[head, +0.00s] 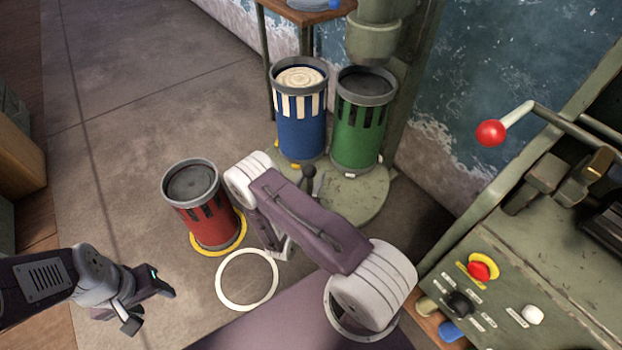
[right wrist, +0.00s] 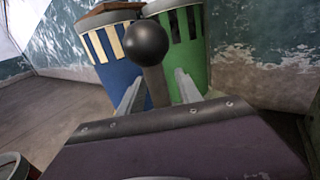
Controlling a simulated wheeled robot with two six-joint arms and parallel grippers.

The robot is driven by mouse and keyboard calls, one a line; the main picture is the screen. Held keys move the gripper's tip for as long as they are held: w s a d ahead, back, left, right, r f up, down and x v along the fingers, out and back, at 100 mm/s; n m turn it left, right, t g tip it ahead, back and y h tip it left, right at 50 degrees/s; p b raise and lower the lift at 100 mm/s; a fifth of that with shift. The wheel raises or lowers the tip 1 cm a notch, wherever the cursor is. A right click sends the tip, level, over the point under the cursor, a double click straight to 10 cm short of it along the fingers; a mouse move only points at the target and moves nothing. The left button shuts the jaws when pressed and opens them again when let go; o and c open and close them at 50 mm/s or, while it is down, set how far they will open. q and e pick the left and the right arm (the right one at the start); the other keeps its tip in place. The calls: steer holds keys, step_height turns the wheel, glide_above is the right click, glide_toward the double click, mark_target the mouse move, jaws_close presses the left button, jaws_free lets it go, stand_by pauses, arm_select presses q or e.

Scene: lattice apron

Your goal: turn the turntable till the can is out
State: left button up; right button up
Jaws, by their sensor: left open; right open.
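The turntable (head: 352,207) is a round grey-green plate low on the floor. A blue can (head: 302,135) with cream slots and a pale top, and a green can (head: 360,130) with dark slots, stand upright on it. A black ball knob (head: 309,171) on a post rises at its near side; the knob also shows large in the right wrist view (right wrist: 147,43). My right gripper (right wrist: 159,75) is open, its fingers on either side of the post. Whether they touch it I cannot tell. My left gripper (head: 152,308) is open and empty at lower left.
A red can (head: 203,212) stands on a yellow ring on the floor. A white ring (head: 247,280) beside it is empty. A green column (head: 375,40) rises behind the cans. A console (head: 530,260) with a red-ball lever (head: 491,133) stands right. Floor at left is clear.

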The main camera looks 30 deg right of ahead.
steer(key=p+v, duration=0.2)
steer(key=v, duration=0.7)
arm_select(q)
step_height(320, 180, up, 2)
